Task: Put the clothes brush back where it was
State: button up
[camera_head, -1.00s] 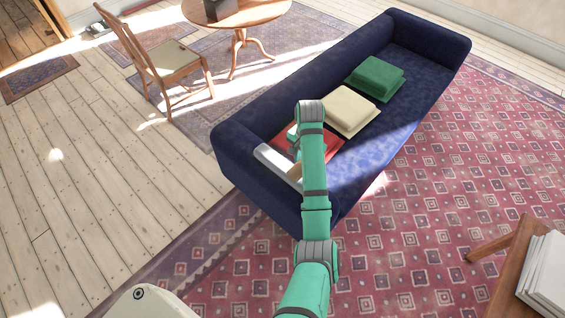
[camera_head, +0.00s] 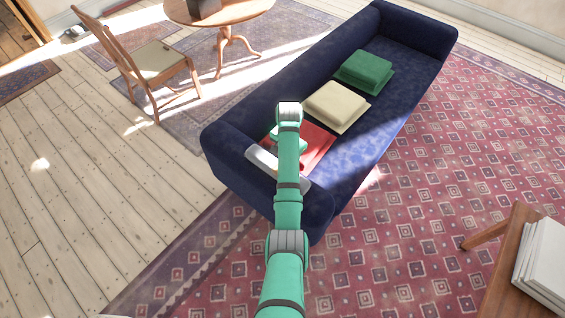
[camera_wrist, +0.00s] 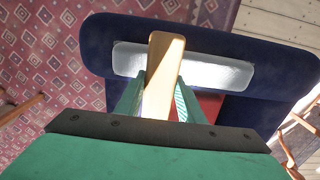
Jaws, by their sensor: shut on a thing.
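The clothes brush (camera_wrist: 165,62) shows in the wrist view as a long, pale wooden piece pointing away from me. My gripper (camera_wrist: 158,98) is shut on it, with a green finger on each side. The brush's far end overlaps a silvery tray (camera_wrist: 221,73) in this view; I cannot tell whether they touch. The tray also shows in the head view (camera_head: 262,159), lying on the near arm of the blue sofa (camera_head: 232,170). In the head view my arm hides most of the gripper and the brush.
Red folded cloth (camera_head: 318,146), cream folded cloth (camera_head: 334,103) and green folded cloth (camera_head: 364,70) lie along the sofa seat. A wooden table with a white stack (camera_head: 543,262) stands at lower right. A chair (camera_head: 155,58) and round table (camera_head: 228,10) stand at upper left.

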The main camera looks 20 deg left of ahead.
jog(key=shift+w+a+f, duration=0.35)
jog(key=shift+a+f, duration=0.25)
jog(key=shift+f, duration=0.15)
jog(key=shift+a+f, duration=0.1)
jog(key=shift+f, duration=1.5)
jog(key=shift+f, duration=0.15)
jog(key=o, duration=1.1)
notch_tip(320, 180, up, 12)
jog(key=shift+r, duration=0.15)
